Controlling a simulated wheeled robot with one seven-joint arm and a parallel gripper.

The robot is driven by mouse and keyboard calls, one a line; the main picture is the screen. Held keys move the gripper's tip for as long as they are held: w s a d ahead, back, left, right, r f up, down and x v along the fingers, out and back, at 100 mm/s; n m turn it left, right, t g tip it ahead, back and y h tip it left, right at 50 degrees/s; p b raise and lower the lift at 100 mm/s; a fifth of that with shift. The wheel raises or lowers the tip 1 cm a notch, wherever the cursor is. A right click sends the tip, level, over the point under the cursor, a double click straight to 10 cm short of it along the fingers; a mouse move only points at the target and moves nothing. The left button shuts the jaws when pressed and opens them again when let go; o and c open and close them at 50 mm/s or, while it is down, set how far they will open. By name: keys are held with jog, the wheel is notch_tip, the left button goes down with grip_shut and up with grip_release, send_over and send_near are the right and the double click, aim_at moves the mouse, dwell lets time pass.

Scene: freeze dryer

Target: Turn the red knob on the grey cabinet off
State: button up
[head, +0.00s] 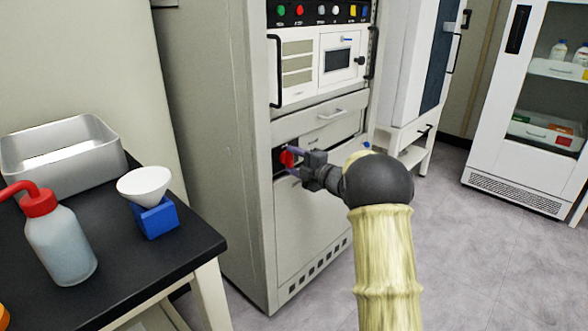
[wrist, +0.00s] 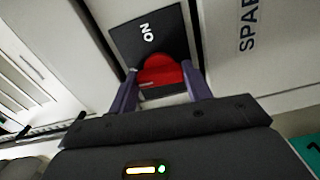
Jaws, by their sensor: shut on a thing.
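The grey cabinet (head: 215,130) stands upright in the middle of the head view. Its red knob (head: 287,159) sits on a dark plate on the front, below a drawer, and is partly hidden by my gripper (head: 292,156). In the wrist view the red knob (wrist: 160,68) lies between the two purple fingers of my gripper (wrist: 161,78), which is shut on it. The dark plate (wrist: 130,42) carries the white word "ON" beyond the knob. The knob's exact turn angle is hard to tell.
A black-topped table (head: 130,265) at the left holds a metal tray (head: 60,165), a wash bottle (head: 60,245) and a white funnel (head: 145,183) on a blue block (head: 156,218). A white glass-door fridge (head: 525,100) stands at right. Grey floor (head: 480,260) is open at right.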

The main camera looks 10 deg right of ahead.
jog(key=shift+f+n+b, duration=0.15)
jog(key=shift+n+b, duration=0.25)
jog(key=shift+n, duration=0.1)
jog(key=o, duration=1)
jog(key=p+v, duration=0.4)
jog(key=v, duration=1.3)
jog(key=shift+s+d, duration=0.15)
jog(key=shift+s, duration=0.05)
